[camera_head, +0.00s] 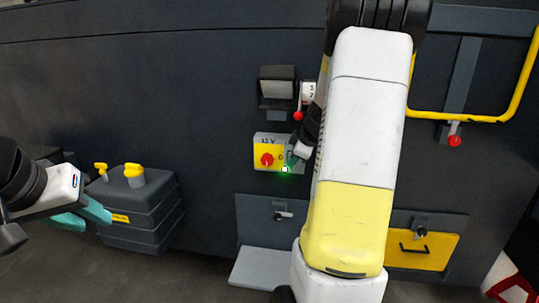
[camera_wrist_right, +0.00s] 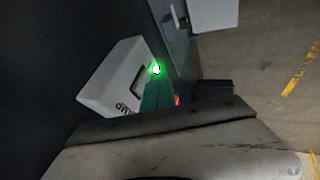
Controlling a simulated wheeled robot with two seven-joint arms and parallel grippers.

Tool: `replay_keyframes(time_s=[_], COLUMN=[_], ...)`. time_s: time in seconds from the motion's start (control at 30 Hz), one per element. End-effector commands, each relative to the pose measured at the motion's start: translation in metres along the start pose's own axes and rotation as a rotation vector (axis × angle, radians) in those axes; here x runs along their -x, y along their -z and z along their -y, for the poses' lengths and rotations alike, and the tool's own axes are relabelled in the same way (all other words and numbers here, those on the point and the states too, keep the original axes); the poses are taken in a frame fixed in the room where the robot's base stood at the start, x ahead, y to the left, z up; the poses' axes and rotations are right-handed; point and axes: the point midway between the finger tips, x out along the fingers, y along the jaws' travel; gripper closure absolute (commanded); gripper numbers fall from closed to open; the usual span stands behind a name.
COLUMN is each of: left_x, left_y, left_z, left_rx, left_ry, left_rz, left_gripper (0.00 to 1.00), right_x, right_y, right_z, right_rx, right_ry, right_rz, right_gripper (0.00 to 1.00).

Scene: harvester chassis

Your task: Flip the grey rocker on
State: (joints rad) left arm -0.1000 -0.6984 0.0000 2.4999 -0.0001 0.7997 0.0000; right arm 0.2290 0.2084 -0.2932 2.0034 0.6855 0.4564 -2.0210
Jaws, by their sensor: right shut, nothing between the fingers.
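The switch panel (camera_head: 258,140) is on the dark chassis wall, with a "12 V" label, a red knob on a yellow plate (camera_head: 267,160) and a small lit green lamp (camera_head: 285,169). The lamp also glows in the right wrist view (camera_wrist_right: 156,69). The grey rocker (camera_wrist_right: 139,77) shows as a narrow dark-edged shape on the white plate, partly behind my fingers; its tilt is hard to tell. My right gripper (camera_head: 291,160) is shut and empty, its teal tips at the rocker; I cannot tell if they touch. My left gripper (camera_head: 98,214) is open and empty at far left.
A dark grey container with yellow caps (camera_head: 134,175) stands beside my left gripper. A hooded box (camera_head: 277,85) and a red-tipped lever (camera_head: 298,115) are above the panel. A latched door (camera_head: 262,217) and grey step (camera_head: 262,268) are below. A yellow rail (camera_head: 480,118) is at right.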

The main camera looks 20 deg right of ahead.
Motion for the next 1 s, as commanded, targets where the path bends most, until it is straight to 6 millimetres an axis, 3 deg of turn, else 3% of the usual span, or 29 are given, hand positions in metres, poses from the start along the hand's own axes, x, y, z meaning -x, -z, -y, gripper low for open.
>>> replay_keyframes(time_s=[1.0], left_x=[0.0004], left_y=[0.0000], left_z=[0.0000], left_rx=[0.000], left_ry=[0.000], left_rz=[-0.001], left_gripper=[0.67], right_x=[0.0019], right_y=[-0.0047], right_z=[-0.0049], right_rx=[0.000], right_ry=[-0.003], right_rz=[0.000], right_gripper=[1.00])
